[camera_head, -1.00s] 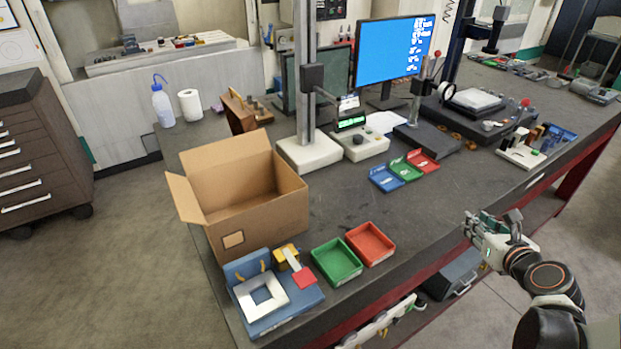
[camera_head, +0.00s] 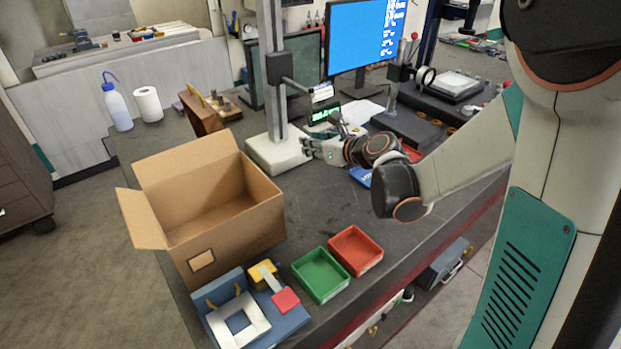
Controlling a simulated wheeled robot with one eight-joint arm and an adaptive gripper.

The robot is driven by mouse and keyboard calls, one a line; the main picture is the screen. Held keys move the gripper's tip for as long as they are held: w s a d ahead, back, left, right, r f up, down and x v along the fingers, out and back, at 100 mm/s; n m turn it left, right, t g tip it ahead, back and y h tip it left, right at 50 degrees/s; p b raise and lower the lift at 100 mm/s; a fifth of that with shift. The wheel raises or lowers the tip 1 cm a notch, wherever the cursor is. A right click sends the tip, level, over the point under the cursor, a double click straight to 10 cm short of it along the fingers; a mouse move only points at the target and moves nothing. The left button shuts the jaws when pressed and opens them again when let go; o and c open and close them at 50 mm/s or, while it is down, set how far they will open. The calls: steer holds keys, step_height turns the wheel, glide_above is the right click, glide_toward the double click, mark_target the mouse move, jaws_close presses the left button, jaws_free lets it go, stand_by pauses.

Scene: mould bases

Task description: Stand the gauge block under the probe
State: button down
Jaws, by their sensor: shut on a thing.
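The measuring stand has a grey column (camera_head: 269,80), a dark slide (camera_head: 280,68) and a pale base (camera_head: 274,154). A thin probe arm (camera_head: 298,87) reaches out to the right from the slide; its tip is hard to make out. My gripper (camera_head: 306,148) is beside the right side of the pale base, low over the bench and below the probe arm. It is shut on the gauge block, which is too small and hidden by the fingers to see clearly. I cannot tell whether the block touches the base.
A green digital readout (camera_head: 325,113) stands behind my gripper. A blue tray (camera_head: 360,176) is partly covered by my arm. An open cardboard box (camera_head: 228,232), a green tray (camera_head: 320,276) and a red tray (camera_head: 356,250) are nearer. Bare bench lies between the base and trays.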

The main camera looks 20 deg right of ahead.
step_height(320, 180, down, 9)
steer(key=b, duration=0.3)
steer(key=shift+w, duration=0.1)
steer(key=c, duration=1.3)
jaws_free()
steer(key=shift+f, duration=0.1)
steer(key=shift+r, duration=0.25)
steer(key=p+v, duration=0.2)
steer(key=v, duration=1)
steer(key=shift+p, duration=0.4)
